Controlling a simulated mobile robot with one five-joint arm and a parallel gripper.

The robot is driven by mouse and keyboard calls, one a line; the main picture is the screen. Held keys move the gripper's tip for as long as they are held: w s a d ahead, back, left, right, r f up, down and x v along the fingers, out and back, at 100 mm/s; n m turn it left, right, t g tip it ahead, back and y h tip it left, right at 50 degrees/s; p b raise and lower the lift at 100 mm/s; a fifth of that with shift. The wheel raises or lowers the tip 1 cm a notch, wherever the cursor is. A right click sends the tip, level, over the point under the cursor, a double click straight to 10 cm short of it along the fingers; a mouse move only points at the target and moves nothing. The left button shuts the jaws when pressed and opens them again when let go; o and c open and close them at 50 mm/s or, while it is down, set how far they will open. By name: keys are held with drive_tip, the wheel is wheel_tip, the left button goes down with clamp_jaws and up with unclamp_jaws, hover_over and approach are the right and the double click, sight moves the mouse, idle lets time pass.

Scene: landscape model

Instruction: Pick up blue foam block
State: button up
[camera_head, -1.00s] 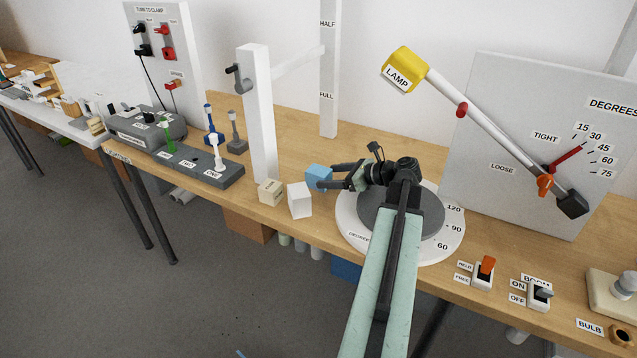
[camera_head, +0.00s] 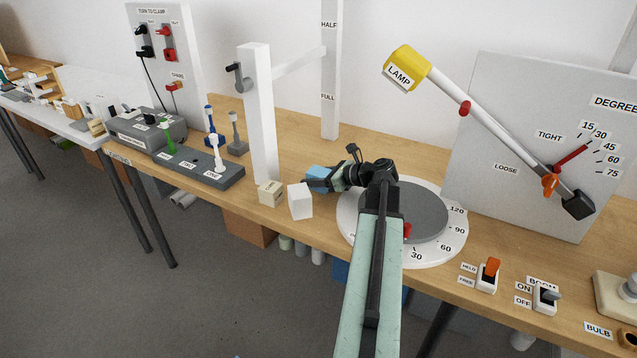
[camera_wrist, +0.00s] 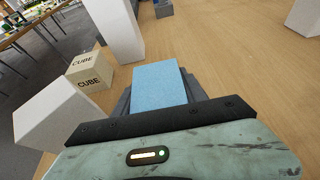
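The blue foam block (camera_head: 318,173) is on the wooden bench, beside the white cube and right of the white post. In the wrist view the block (camera_wrist: 160,86) lies straight ahead between the dark grey fingers of my gripper (camera_wrist: 161,98). The fingers flank it closely, and its near end is hidden behind the gripper body. In the head view my gripper (camera_head: 322,183) reaches the block from the right and covers part of it. I cannot tell whether the fingers press on the block or stand just clear of it.
The white cube (camera_head: 300,201) and a beige cube (camera_head: 270,193) stand close to the block near the bench's front edge. A white post (camera_head: 258,120) rises behind them. The round dial (camera_head: 443,246) lies under my arm. Bare bench (camera_wrist: 235,55) shows right of the block.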

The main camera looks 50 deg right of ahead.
sight(314, 170)
drive_tip(key=c, duration=0.6)
drive_tip(key=shift+o, duration=0.2)
wheel_tip(314, 170, up, 10)
drive_tip(key=p, duration=1)
drive_tip(key=shift+r, duration=0.1)
